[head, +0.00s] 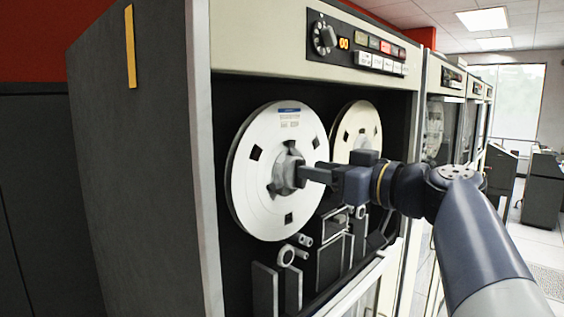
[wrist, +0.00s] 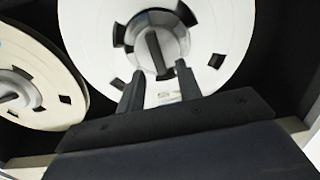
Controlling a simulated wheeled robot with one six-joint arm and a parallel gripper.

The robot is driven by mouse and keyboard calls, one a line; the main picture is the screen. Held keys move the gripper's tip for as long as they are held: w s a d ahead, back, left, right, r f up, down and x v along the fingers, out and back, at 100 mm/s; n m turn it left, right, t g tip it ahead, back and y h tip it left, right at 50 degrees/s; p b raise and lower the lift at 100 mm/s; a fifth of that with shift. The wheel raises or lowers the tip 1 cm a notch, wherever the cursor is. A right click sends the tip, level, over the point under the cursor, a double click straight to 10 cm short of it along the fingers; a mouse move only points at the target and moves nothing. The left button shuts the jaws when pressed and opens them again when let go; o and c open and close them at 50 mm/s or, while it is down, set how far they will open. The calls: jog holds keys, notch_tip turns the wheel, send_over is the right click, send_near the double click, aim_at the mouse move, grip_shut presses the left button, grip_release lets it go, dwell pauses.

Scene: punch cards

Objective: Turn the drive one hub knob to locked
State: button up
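The drive one hub knob (head: 287,173) sits at the centre of the white left-hand tape reel (head: 262,195). In the wrist view the knob (wrist: 156,52) is a dark bar across a pale round hub, close to upright and slightly tilted. My gripper (head: 301,176) reaches in from the right at the hub in the head view. In the wrist view my gripper (wrist: 157,70) is open, with one fingertip either side of the knob's lower end. My fingers partly cover the knob in the head view.
A second, cream reel (head: 357,130) stands just behind my gripper. Above is a control panel (head: 365,45) with a dial and buttons. Guide rollers (head: 288,256) and dark blocks lie below the reel. The cabinet side (head: 135,170) bounds the left. More drives stand to the right.

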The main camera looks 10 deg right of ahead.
jog(key=shift+x, duration=1.05)
jog(key=shift+c, duration=0.2)
grip_shut()
